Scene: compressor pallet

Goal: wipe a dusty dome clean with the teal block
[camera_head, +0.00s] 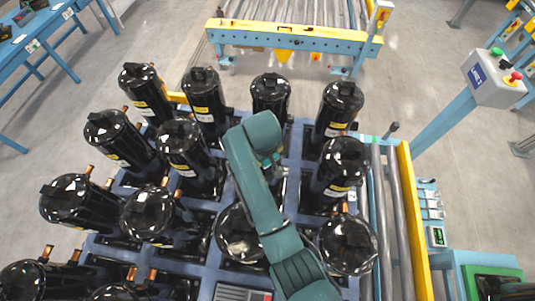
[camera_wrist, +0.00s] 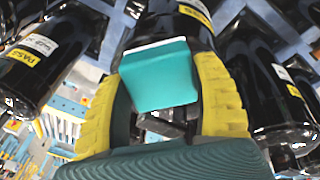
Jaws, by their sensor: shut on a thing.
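In the wrist view, my gripper (camera_wrist: 162,70) has its two yellow ribbed fingers shut on the teal block (camera_wrist: 157,83), which has a pale strip along its far edge. A black compressor (camera_wrist: 197,14) with a yellow label lies just beyond the block; I cannot tell whether they touch. In the head view, my green arm reaches over the middle of the pallet and hides most of the gripper. A bit of teal (camera_head: 272,158) shows beside the arm. Glossy black domes top the compressors, such as this one (camera_head: 348,243) at lower right. I cannot tell which dome is dusty.
Several upright compressors crowd the blue pallet (camera_head: 210,267), with copper stubs and narrow gaps. A yellow rail (camera_head: 413,225) and rollers run along the right. A button box (camera_head: 493,78) stands at upper right, a conveyor (camera_head: 292,40) at the back, and a blue table (camera_head: 40,35) at upper left.

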